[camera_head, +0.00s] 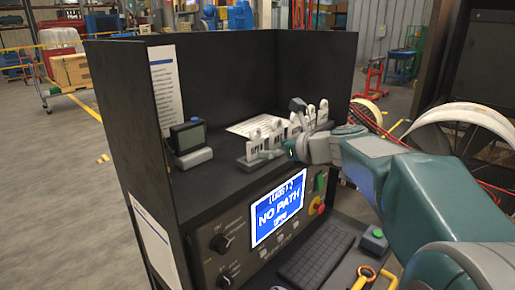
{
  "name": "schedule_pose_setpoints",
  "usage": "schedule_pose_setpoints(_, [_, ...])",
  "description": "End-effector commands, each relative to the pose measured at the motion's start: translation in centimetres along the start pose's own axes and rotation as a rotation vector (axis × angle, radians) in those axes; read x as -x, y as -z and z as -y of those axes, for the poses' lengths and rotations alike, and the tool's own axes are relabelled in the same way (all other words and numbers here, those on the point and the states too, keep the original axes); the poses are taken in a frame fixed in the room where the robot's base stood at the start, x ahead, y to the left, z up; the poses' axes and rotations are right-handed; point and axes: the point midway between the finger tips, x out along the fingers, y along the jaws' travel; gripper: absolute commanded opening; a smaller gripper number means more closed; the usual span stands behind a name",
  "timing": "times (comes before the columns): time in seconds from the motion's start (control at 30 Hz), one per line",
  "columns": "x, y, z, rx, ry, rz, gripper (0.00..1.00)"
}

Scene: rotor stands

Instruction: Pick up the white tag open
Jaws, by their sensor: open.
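Several white tags stand upright in a row in a grey rack (258,160) on the shelf of the black console. The nearest white tag (254,147), at the left end of the row, bears dark lettering that seems to read "OPEN". Another white tag (275,133) stands just behind it; lettering on the others is too small or hidden. My gripper (290,147) is at the right side of the rack, close to the front tags. Its fingers are small and partly lost against the tags and dark shelf. It appears open, with no tag seen held in it.
Black panels (240,75) wall the shelf at the back and sides. A small display device (188,138) stands at the left, and a paper sheet (252,125) lies behind the rack. Below are a blue "NO PATH" screen (278,210), a keyboard (315,252) and a red knob (316,206).

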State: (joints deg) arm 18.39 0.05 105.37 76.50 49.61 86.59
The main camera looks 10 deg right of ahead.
Motion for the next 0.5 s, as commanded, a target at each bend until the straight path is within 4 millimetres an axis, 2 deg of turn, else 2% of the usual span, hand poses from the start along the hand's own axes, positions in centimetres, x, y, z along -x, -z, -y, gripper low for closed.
schedule_pose_setpoints(0.17, [-1.4, -0.1, -0.1, 0.002, -0.004, 0.0, 1.0])
schedule_pose_setpoints(0.4, [-4.6, 0.0, 0.3, -0.002, -0.005, 0.002, 1.0])
schedule_pose_setpoints(0.5, [-5.1, -0.1, 0.2, -0.001, -0.002, 0.002, 1.0])
